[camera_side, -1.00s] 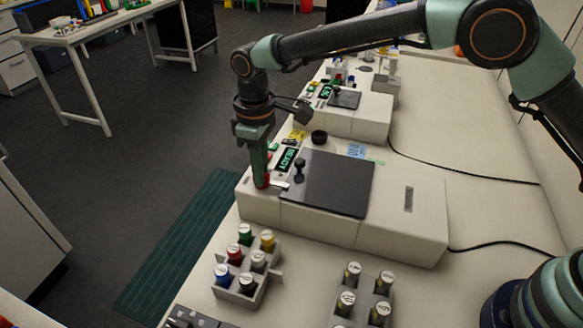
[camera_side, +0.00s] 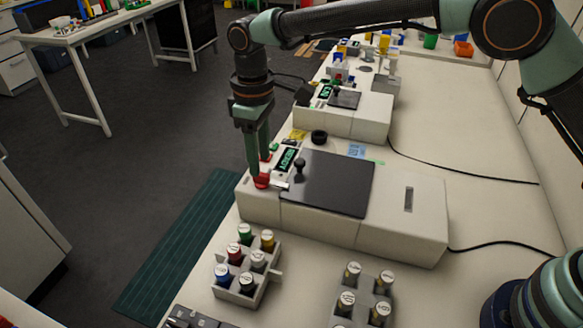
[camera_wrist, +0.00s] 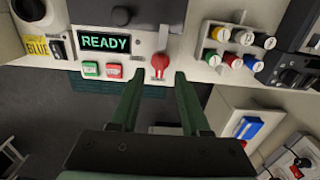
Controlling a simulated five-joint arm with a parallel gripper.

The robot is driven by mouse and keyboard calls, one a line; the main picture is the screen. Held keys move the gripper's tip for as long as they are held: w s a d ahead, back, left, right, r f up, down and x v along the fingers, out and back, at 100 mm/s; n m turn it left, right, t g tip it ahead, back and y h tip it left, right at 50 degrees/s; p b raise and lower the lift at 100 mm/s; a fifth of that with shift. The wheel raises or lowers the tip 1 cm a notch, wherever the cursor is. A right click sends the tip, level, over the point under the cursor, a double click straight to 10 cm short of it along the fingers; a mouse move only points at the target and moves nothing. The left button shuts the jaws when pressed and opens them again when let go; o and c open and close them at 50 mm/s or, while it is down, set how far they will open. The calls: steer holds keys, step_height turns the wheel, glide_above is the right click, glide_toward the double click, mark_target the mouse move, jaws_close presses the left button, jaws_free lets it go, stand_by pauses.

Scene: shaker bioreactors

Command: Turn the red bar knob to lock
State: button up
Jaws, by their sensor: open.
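The red bar knob (camera_side: 261,181) sits on the front panel of the nearer white bioreactor (camera_side: 405,228). In the wrist view the red knob (camera_wrist: 160,66) shows its bar pointing roughly away from my gripper, toward a pale plate. My gripper (camera_side: 259,168) is upright over the panel with its fingers apart. In the wrist view the open fingertips (camera_wrist: 160,74) lie left and right of the knob, with a gap on each side. Nothing is held. In the side view a finger stands close over the knob; whether they touch is unclear.
A display (camera_wrist: 104,43) reads READY, with green (camera_wrist: 90,69) and red (camera_wrist: 113,71) buttons below it. A dark lid (camera_side: 325,182) with a black handle is beside the panel. A rack of capped vials (camera_side: 266,287) stands in front. A second shaker (camera_side: 365,115) is behind.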

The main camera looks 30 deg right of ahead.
step_height(320, 180, up, 8)
steer(key=shift+r, duration=0.25)
steer(key=s+d+r+m+t, duration=0.15)
steer(key=d+r, duration=0.25)
steer(key=d, duration=0.4)
steer(key=s+d+r+m+t, duration=0.1)
steer(key=s+d+r+m, duration=0.25)
steer(key=d, duration=0.55)
steer(key=s+d+f+m+t, duration=0.3)
steer(key=s+d+f+m, duration=0.1)
steer(key=s+d, duration=0.8)
steer(key=shift+f, duration=0.4)
